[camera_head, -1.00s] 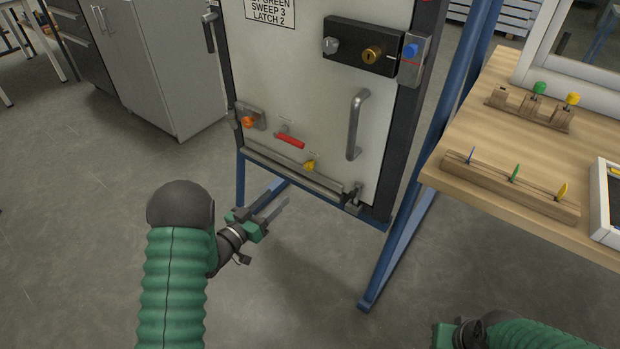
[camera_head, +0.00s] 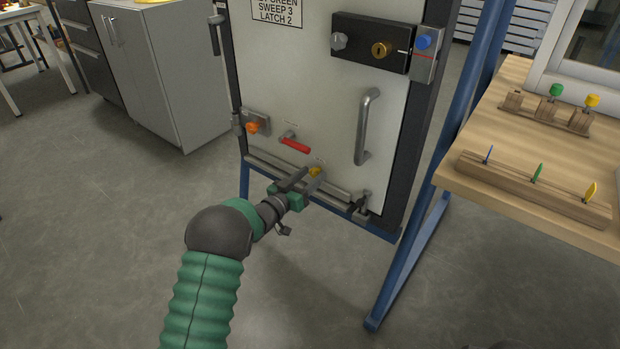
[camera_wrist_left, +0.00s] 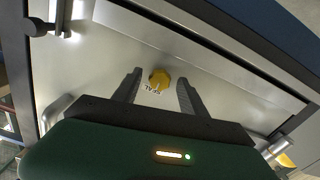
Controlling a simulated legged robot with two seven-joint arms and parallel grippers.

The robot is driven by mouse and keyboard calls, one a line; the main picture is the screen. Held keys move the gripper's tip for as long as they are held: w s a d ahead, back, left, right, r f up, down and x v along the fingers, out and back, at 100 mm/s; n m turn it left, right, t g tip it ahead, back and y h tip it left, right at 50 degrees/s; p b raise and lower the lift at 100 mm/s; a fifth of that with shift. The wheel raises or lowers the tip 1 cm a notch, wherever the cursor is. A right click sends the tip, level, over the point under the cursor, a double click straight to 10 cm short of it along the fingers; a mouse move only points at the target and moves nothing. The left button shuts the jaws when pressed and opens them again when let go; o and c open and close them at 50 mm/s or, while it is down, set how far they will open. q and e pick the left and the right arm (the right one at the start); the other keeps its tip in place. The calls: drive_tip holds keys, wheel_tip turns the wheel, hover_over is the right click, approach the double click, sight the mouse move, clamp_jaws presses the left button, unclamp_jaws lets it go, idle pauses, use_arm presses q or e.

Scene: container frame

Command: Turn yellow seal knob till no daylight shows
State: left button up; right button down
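The yellow seal knob (camera_head: 315,171) sits low on the white door panel (camera_head: 310,110), just above the metal strip along its bottom edge. My left gripper (camera_head: 303,178) is open at the knob, one finger on each side. In the left wrist view the fingers (camera_wrist_left: 158,88) stand apart with gaps to the knob. My right gripper is not in view.
A red lever (camera_head: 295,145), an orange knob (camera_head: 254,127) and a bar handle (camera_head: 368,127) are on the door nearby. A blue frame (camera_head: 420,235) supports it. A wooden bench (camera_head: 462,179) with colored keys stands at right.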

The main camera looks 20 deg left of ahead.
use_arm(q)
clamp_jaws()
